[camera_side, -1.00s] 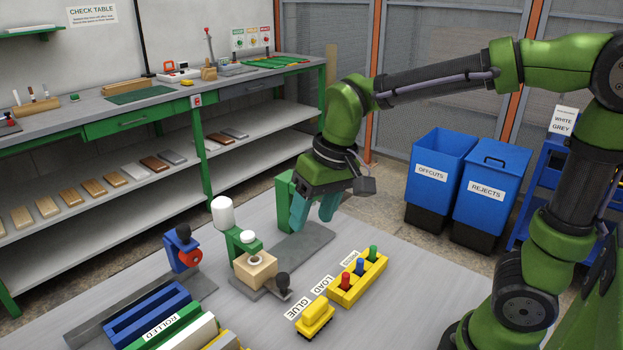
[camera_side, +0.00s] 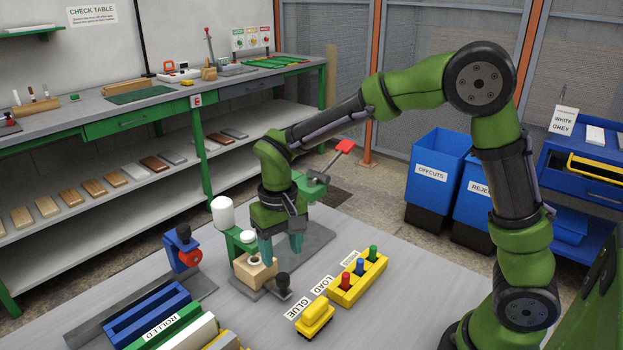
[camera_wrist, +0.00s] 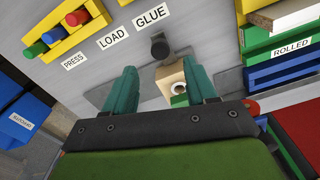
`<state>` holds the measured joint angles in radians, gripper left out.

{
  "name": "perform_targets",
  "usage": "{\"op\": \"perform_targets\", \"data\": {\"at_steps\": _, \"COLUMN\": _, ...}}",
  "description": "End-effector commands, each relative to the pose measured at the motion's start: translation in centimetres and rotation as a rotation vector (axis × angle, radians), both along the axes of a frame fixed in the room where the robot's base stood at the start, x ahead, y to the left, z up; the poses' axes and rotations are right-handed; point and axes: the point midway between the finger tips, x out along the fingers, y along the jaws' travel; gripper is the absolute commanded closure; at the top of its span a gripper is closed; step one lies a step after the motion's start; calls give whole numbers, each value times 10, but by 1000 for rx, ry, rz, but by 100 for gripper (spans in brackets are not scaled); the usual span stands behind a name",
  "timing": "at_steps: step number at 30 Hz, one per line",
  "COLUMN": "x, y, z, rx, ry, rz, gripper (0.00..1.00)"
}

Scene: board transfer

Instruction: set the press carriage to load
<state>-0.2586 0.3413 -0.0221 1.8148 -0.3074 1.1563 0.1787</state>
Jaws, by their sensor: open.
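The press carriage is a grey plate with a black knob (camera_side: 283,280), bearing a beige block (camera_side: 254,274) with a pale ring on top. It stands at the GLUE end of a grey track (camera_side: 318,237), under the white bottle (camera_side: 222,210). In the wrist view the knob (camera_wrist: 158,48) is beside the GLUE label (camera_wrist: 151,16). The LOAD label (camera_wrist: 113,38) is farther left. My gripper (camera_side: 281,246) is open and empty, pointing down just behind the block. In the wrist view its fingers (camera_wrist: 158,74) flank the block, with the knob beyond the tips; contact cannot be told.
A green press with a red handle (camera_side: 345,147) stands behind my gripper. A yellow holder (camera_side: 368,280) with red, blue and green pegs and a yellow block (camera_side: 315,318) lie at the right. The red-and-blue dispenser (camera_side: 183,250) and the ROLLED rack (camera_side: 160,325) are at the left.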

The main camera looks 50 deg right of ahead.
Motion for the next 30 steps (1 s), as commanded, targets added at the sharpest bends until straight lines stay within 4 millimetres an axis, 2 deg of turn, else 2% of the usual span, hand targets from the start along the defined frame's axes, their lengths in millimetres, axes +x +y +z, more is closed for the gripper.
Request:
{"op": "perform_targets", "data": {"at_steps": 3, "x": -1, "y": 0, "z": -27, "rx": -1, "ry": 7, "rz": -1, "gripper": 44}}
{"op": "perform_targets", "data": {"at_steps": 9, "x": -1, "y": 0, "z": -58, "rx": 0, "ry": 3, "rz": 0, "gripper": 44}}
{"op": "perform_targets", "data": {"at_steps": 15, "x": 0, "y": 0, "z": -71, "rx": 1, "ry": 0, "rz": -1, "gripper": 44}}
{"op": "perform_targets", "data": {"at_steps": 23, "x": 0, "y": 0, "z": -72, "rx": 1, "ry": -1, "rz": -1, "gripper": 44}}
{"op": "perform_targets", "data": {"at_steps": 26, "x": 0, "y": 0, "z": -72, "rx": 1, "ry": -1, "rz": -1, "gripper": 56}}
{"op": "perform_targets", "data": {"at_steps": 30, "x": 0, "y": 0, "z": -72, "rx": 1, "ry": -1, "rz": -1, "gripper": 77}}
